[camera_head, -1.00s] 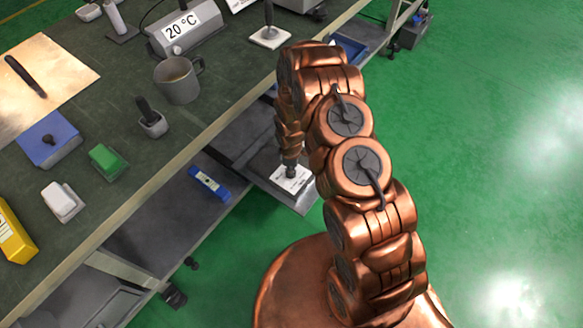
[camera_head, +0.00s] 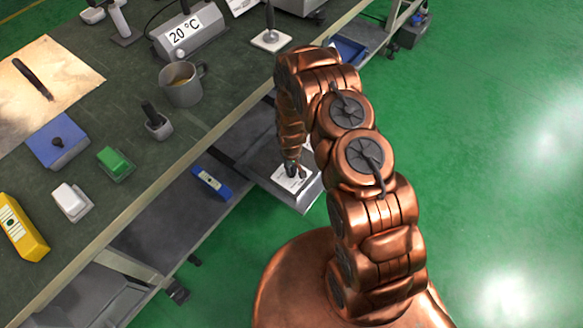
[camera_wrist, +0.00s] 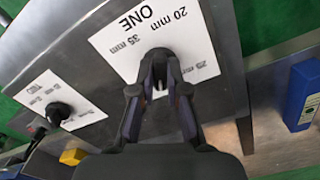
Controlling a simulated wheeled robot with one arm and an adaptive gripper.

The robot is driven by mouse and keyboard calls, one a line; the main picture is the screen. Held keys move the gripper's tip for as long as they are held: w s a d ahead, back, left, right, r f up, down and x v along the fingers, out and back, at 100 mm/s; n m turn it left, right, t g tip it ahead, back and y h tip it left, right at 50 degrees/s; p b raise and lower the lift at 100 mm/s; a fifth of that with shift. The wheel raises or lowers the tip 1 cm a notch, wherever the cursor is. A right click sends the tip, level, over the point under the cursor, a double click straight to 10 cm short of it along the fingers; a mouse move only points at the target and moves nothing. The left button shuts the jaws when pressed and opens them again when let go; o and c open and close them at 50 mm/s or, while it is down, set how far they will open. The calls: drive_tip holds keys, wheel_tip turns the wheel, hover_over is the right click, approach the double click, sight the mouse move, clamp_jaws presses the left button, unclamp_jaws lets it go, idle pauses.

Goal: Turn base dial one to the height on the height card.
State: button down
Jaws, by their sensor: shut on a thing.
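Base dial one is a dark knob (camera_wrist: 159,60) on a white plate (camera_wrist: 118,45) marked ONE, with 20 mm, 35 mm and 25 mm around it, upside down in part in the wrist view. My gripper (camera_wrist: 160,88) is shut on this knob, and its fingers hide most of it and the pointer's exact direction. In the head view my gripper (camera_head: 291,168) is down at the white plate (camera_head: 286,183) on the low metal base. A second black knob (camera_wrist: 58,112) on its own white plate is to the left. I cannot make out a readable height card.
A blue box (camera_wrist: 300,95) lies on the shelf at the right of the wrist view; the head view shows it too (camera_head: 211,183). The bench (camera_head: 200,122) above carries a mug (camera_head: 181,86), a 20 °C unit (camera_head: 190,32) and several small items. Green floor is free at right.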

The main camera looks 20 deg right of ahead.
drive_tip(key=shift+s+d+f+m, duration=0.1)
drive_tip(key=shift+f+m, duration=0.1)
drive_tip(key=shift+m, duration=0.6)
drive_tip(key=shift+s+d+f+m, duration=0.1)
drive_tip(key=shift+f+m, duration=0.1)
drive_tip(key=shift+m, duration=0.6)
drive_tip(key=shift+a, duration=0.1)
drive_tip(key=c, duration=1.5)
unclamp_jaws()
drive_tip(key=shift+c, duration=0.2)
drive_tip(key=o, duration=0.3)
drive_tip(key=shift+w+f, duration=0.1)
drive_tip(key=shift+f, duration=0.1)
drive_tip(key=shift+o, duration=0.4)
drive_tip(key=shift+r, duration=0.25)
drive_tip(key=shift+w+a+r, duration=0.1)
drive_tip(key=shift+r, duration=0.4)
wheel_tip(320, 180, up, 11)
